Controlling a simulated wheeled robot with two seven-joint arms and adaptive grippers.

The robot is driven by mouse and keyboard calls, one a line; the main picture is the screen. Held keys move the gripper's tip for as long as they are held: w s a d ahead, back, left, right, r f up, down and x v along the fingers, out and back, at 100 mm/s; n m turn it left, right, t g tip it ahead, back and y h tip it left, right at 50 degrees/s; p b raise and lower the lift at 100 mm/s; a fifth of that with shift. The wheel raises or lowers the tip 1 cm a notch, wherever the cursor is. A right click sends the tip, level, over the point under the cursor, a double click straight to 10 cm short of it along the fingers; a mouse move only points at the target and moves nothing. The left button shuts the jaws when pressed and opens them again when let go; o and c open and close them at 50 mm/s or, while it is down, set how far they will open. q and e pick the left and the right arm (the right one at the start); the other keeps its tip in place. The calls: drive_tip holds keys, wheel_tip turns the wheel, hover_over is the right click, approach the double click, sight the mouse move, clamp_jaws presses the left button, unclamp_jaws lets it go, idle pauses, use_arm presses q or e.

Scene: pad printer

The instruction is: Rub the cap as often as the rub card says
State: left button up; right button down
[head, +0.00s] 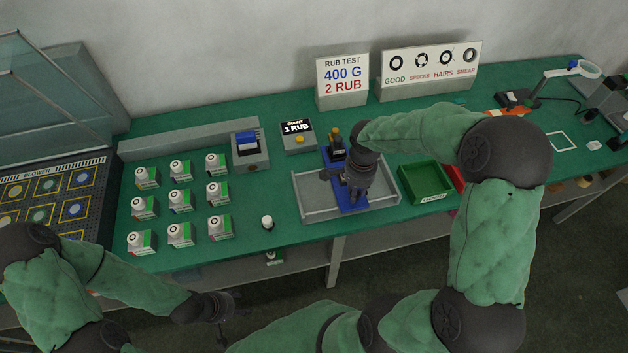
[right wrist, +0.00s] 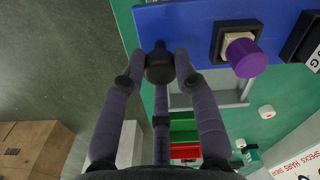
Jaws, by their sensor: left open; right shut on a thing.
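The rub card (head: 342,82) stands at the back and reads RUB TEST, 400 G, 2 RUB. The counter (head: 298,135) in front of it reads COUNT 1 RUB. My right gripper (head: 352,192) is over the blue plate (head: 349,208) of the rub fixture. In the right wrist view it is shut on a black knob (right wrist: 160,66) at the plate's near end. A purple round piece (right wrist: 246,57) sits on a beige block in a black holder beside it; I cannot tell if it is the cap. My left gripper (head: 222,303) is open and empty, off the table's front edge.
Several white caps on green-and-white blocks (head: 181,201) stand in rows at left. A single small white piece (head: 267,222) stands near the front edge. A green tray (head: 421,172) and a red tray (head: 454,178) lie right of the fixture. A sample board (head: 430,68) stands behind.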

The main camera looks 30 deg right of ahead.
drive_tip(key=shift+w+a+b, duration=0.2)
drive_tip(key=shift+w+a, duration=0.2)
drive_tip(key=shift+a, duration=1)
drive_tip(key=shift+w+a+b, duration=0.25)
drive_tip(key=shift+w+a, duration=0.15)
drive_tip(key=shift+a, duration=0.95)
drive_tip(key=shift+w+a+b, duration=0.2)
drive_tip(key=shift+w+a, duration=0.2)
drive_tip(key=shift+a, duration=1)
drive_tip(key=c, duration=0.9)
unclamp_jaws()
drive_tip(key=shift+c, duration=0.2)
drive_tip(key=shift+s+r, duration=0.1)
wheel_tip(320, 180, up, 6)
drive_tip(key=p, duration=0.4)
